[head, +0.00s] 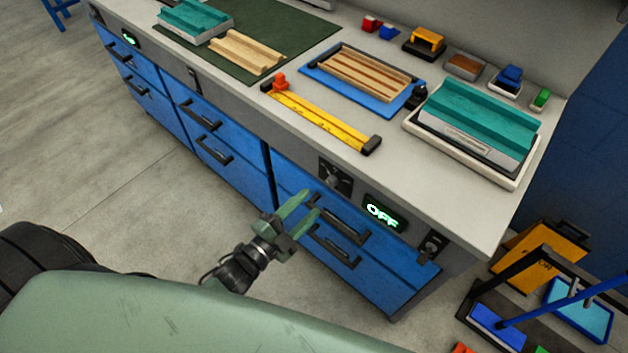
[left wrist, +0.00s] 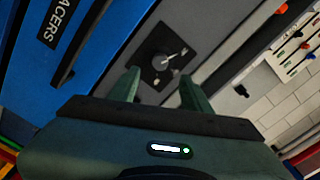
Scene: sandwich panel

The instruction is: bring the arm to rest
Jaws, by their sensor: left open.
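My left gripper (head: 302,212) is green, with its two fingers apart and nothing between them. It is in front of the blue drawer front of the bench, just below and left of a black knob plate (head: 335,178). In the left wrist view the gripper (left wrist: 160,85) points at the same knob plate (left wrist: 163,59), which carries a light pointer and shows beyond the fingertips. A lit green sign (head: 382,212) reading OFF is right of the knob. My right gripper is not in view.
The bench top (head: 290,130) holds a yellow ruler-like bar (head: 318,120), a blue tray (head: 318,78) with wooden strips, and a teal block (head: 485,110) in a white tray. Drawer handles (head: 338,220) stick out near my gripper. The floor (head: 120,180) at left is clear.

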